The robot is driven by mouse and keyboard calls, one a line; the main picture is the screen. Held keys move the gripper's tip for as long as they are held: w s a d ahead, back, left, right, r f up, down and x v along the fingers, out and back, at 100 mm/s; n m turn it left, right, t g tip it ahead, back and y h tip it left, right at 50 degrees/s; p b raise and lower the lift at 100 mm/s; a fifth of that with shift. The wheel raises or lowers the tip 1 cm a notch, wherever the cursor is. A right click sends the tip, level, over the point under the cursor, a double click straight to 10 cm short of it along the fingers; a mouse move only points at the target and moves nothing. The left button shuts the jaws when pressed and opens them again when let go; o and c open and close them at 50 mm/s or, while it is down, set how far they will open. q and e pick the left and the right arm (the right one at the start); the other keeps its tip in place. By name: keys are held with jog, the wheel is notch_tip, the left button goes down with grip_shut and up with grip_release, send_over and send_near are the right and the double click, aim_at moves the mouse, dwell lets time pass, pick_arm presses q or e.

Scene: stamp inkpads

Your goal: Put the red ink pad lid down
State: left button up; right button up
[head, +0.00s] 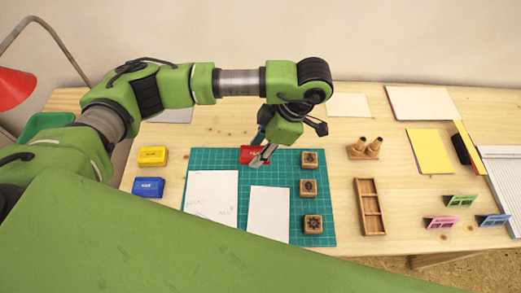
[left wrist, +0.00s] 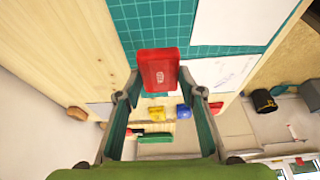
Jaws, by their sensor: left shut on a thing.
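The red ink pad lid (head: 249,154) is a small red box-shaped piece with white print, over the upper part of the green cutting mat (head: 225,158). My left gripper (head: 262,155) is shut on it from above. In the left wrist view the lid (left wrist: 158,70) sits between my left fingertips (left wrist: 158,92), its printed face toward the camera. I cannot tell whether it touches the mat. My right gripper is not in view.
Yellow (head: 152,156) and blue (head: 148,187) ink pads lie left of the mat. White papers (head: 268,213) lie on the mat, with wooden stamps (head: 312,224) at its right. A wooden tray (head: 369,230) stands farther right. Bare wood shows left of the mat.

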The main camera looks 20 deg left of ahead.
aim_at(261, 146)
pick_arm(q)
jog(key=w+f, duration=0.2)
jog(key=shift+w+a+f, duration=0.15)
jog(key=shift+w+f, duration=0.05)
jog(key=shift+f, duration=0.15)
jog(key=shift+w+f+p, duration=0.15)
jog(key=shift+f+p, duration=0.05)
jog(key=shift+f, duration=0.75)
jog(key=shift+w+f+p, duration=0.1)
jog(key=shift+f+p, duration=0.1)
jog(key=shift+f, duration=0.7)
jog(key=shift+f, duration=0.15)
jog(key=o, duration=0.8)
jog(key=b+v, duration=0.1)
jog(key=v, duration=1.1)
jog(key=shift+a, duration=0.1)
